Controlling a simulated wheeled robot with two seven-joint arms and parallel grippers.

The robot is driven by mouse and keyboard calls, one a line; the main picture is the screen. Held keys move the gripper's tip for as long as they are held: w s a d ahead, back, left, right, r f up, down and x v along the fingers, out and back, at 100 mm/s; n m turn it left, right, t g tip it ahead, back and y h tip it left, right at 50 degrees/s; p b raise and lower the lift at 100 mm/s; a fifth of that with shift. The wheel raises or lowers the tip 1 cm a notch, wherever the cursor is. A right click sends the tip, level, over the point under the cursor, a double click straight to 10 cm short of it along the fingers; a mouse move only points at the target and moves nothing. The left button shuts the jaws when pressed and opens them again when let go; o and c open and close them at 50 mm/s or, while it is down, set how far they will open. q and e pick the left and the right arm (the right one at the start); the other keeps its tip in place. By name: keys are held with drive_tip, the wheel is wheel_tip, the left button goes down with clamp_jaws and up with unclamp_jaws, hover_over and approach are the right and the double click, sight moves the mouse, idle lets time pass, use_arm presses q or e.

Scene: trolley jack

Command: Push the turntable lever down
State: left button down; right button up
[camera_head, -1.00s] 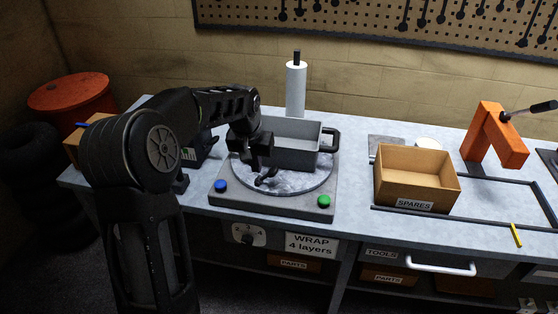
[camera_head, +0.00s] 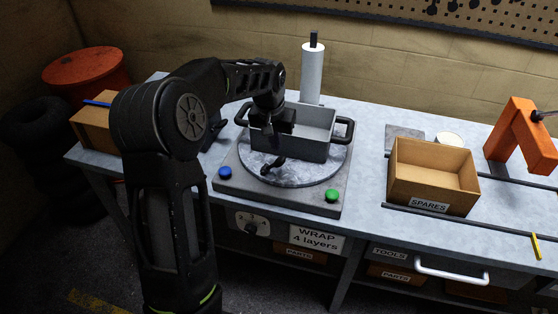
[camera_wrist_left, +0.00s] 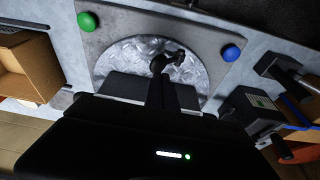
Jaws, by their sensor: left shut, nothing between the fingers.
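The turntable (camera_head: 318,173) is a round, patterned metal disc on a square grey base on the bench. A grey bin (camera_head: 312,148) with black handles stands on it. A pale plate with a dark lever-like knob (camera_head: 250,227) is on the bench front below the base; I cannot tell whether it is up or down. My left gripper (camera_head: 273,166) is shut and empty over the front of the disc, in front of the bin and apart from the knob. The wrist view shows its closed fingers (camera_wrist_left: 170,62) against the disc. My right gripper is not in view.
A blue button (camera_head: 225,173) and a green button (camera_head: 332,195) sit on the base's front corners. The SPARES box (camera_head: 432,203) and an orange stand (camera_head: 522,133) are to the right. A white roll (camera_head: 312,75) stands behind. The floor before the bench is clear.

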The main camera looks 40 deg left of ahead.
sight(277, 162)
use_arm(q)
drive_tip(key=shift+b+x, duration=1.35)
drive_tip(key=shift+x, duration=1.65)
drive_tip(key=b+x, duration=0.3)
drive_tip(key=shift+s+f, duration=0.3)
drive_tip(key=shift+f, duration=0.15)
drive_tip(key=shift+r, duration=0.15)
drive_tip(key=shift+s+d+r, duration=0.15)
drive_tip(key=shift+s, duration=0.35)
drive_tip(key=shift+s+d+r, duration=0.2)
drive_tip(key=shift+s, duration=0.25)
drive_tip(key=shift+s+d+r, duration=0.15)
drive_tip(key=shift+s, duration=0.35)
drive_tip(key=b+v, duration=0.1)
drive_tip(key=v, duration=0.6)
drive_tip(key=shift+r, duration=0.4)
